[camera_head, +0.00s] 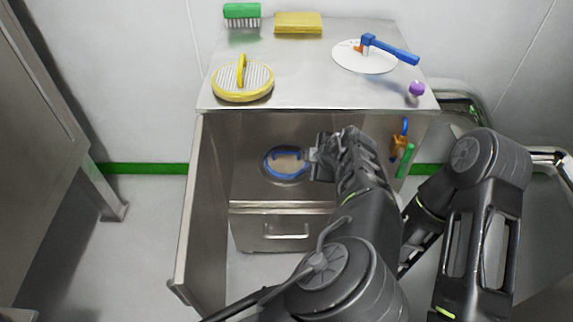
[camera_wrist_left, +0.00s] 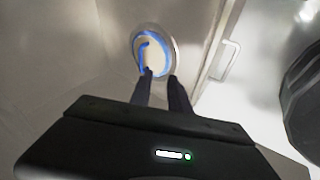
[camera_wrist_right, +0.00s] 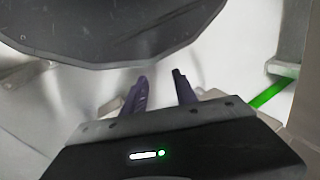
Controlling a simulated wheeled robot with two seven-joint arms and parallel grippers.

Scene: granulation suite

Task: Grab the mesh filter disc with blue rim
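The mesh filter disc with blue rim (camera_head: 286,173) lies inside the open cabinet, on the surface above a drawer. It has a pale tan centre and a blue handle. In the left wrist view the disc (camera_wrist_left: 166,52) is just beyond the fingertips. My left gripper (camera_head: 318,163) is at the disc's right side in the head view. Its fingers (camera_wrist_left: 160,76) are apart with nothing clearly between them; whether one touches the disc I cannot tell. My right gripper's fingers (camera_wrist_right: 160,78) are apart and empty, away from the disc.
The cabinet top (camera_head: 310,95) holds a yellow-rimmed disc (camera_head: 243,96), a white disc (camera_head: 350,62) with a blue-handled tool (camera_head: 390,50), a green brush (camera_head: 242,11), a yellow sponge (camera_head: 298,22) and a purple knob (camera_head: 416,88). The open cabinet door (camera_head: 190,220) stands at left.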

